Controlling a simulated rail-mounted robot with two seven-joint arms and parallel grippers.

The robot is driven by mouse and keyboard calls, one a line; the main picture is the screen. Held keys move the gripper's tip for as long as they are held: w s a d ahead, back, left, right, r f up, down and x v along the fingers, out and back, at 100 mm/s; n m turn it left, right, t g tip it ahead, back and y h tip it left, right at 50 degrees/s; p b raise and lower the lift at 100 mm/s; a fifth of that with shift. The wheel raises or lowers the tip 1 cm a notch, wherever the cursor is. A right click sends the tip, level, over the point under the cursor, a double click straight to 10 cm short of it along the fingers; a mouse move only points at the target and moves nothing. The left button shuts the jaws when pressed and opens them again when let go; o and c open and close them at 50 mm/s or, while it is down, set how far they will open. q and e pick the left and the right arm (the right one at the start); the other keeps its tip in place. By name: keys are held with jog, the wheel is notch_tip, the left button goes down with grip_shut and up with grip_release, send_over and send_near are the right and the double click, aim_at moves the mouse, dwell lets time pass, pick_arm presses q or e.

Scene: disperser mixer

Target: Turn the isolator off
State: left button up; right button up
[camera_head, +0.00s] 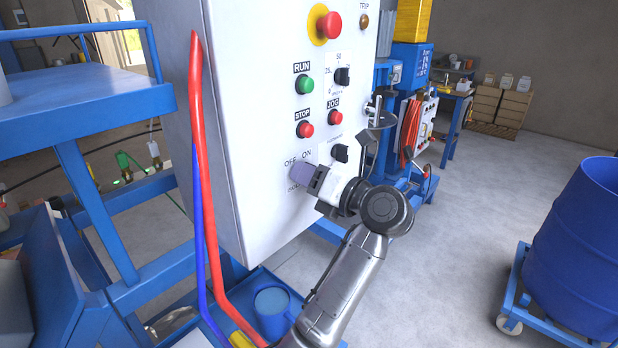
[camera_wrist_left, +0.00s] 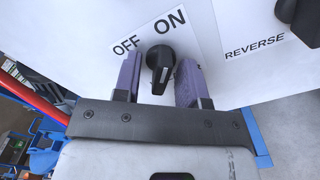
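The isolator switch is a black rotary knob (camera_wrist_left: 160,62) below the printed OFF and ON labels on the white control panel (camera_head: 262,120). In the left wrist view the knob sits between the two purple fingers of my left gripper (camera_wrist_left: 161,70). The fingers are apart, one on each side, with a small gap to the knob visible on both sides. In the head view my left gripper (camera_head: 303,176) is at the panel's lower part and hides the knob. Which label the knob points at is not clear. My right gripper is not in view.
Above are the green RUN button (camera_head: 304,84), red STOP button (camera_head: 305,129), JOG button (camera_head: 335,117) and red emergency stop (camera_head: 330,25). A black selector (camera_head: 340,153) sits close by the gripper. Red and blue pipes (camera_head: 205,170) stand left.

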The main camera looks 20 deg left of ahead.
pick_arm(q)
jog(key=c, duration=0.6)
jog(key=shift+o, duration=0.2)
jog(key=n, duration=0.4)
jog(key=shift+f+b, duration=0.15)
jog(key=shift+b, duration=0.15)
jog(key=n, duration=0.3)
jog(key=shift+w+n+b, duration=0.1)
jog(key=shift+n+b, duration=0.2)
jog(key=shift+b, duration=0.1)
jog(key=n+b, duration=0.1)
jog(key=n, duration=0.4)
jog(key=shift+w, duration=0.1)
jog(key=shift+n+b, duration=0.65)
jog(key=shift+n, duration=0.95)
